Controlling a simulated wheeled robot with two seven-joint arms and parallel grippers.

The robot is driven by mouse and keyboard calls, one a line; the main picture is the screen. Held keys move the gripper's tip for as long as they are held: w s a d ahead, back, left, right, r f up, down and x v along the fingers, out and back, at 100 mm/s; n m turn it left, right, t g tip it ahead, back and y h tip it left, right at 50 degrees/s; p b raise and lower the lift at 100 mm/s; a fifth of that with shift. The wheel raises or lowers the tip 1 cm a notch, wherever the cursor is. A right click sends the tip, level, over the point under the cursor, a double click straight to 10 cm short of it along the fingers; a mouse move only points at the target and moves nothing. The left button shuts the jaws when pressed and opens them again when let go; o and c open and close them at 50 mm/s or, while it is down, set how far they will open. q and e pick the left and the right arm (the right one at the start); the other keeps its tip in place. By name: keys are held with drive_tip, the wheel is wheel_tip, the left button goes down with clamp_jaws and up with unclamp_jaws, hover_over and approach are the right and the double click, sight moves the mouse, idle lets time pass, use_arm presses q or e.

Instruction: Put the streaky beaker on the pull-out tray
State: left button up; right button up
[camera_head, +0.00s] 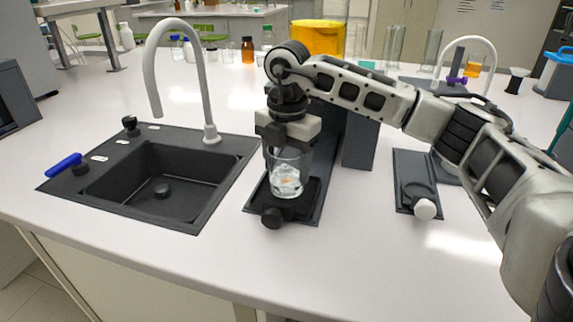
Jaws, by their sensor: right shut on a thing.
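A clear glass beaker (286,181) with whitish streaks and a faint orange patch is upright in the middle of the view. My right gripper (286,150) points down from above and is shut on the beaker's upper part, hiding some of its rim. A dark tray (312,192) with a black front knob (271,217) lies directly below the beaker, in front of a dark upright housing (359,138). I cannot tell whether the beaker's base touches the tray. My left gripper is not in view.
A black sink (160,185) with a pale curved tap (158,70) is at left. A dark plate (408,170) with a white knob (425,209) is at right. Bottles, tall glassware and a yellow container (318,37) stand behind. The front counter strip is clear.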

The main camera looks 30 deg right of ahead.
drive_tip(key=shift+f, duration=0.5)
drive_tip(key=shift+f, duration=0.1)
drive_tip(key=shift+f, duration=0.15)
drive_tip(key=o, duration=1.1)
drive_tip(key=shift+c, duration=0.2)
wheel_tip(320, 180, up, 12)
drive_tip(key=shift+r, duration=0.25)
drive_tip(key=shift+s, duration=0.15)
